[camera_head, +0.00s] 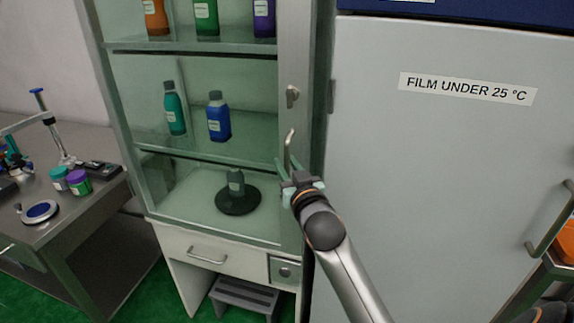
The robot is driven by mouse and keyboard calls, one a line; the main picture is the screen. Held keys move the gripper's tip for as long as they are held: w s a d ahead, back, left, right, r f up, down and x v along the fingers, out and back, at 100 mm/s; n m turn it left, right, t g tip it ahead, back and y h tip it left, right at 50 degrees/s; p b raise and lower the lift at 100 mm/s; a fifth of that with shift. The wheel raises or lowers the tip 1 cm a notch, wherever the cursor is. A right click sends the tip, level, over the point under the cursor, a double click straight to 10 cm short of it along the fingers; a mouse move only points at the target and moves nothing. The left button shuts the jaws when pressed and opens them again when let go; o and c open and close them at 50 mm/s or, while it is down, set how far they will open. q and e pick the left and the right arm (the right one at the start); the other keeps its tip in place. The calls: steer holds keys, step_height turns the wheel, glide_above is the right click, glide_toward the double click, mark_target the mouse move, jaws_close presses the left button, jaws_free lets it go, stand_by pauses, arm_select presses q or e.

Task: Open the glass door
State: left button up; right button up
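The glass door (205,140) is the front of a pale cabinet and looks closed. Bottles on shelves show through it. Its handle (290,141) is a small upright metal bar on the right frame, below a lock with a key (292,96). My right gripper (287,164) comes in from the lower right. Its green fingers look spread apart at the lower end of the handle. Whether they touch it I cannot tell, and the gripper hides the handle's lower end. My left gripper is not in view.
A large grey fridge (430,170) labelled for film stands close on the right. A metal table (85,225) with jars and instruments stands on the left. A drawer (205,252) and a step stool (243,294) are below the door. Green floor shows at lower left.

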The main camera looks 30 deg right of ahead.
jaws_close()
stand_by(1.4)
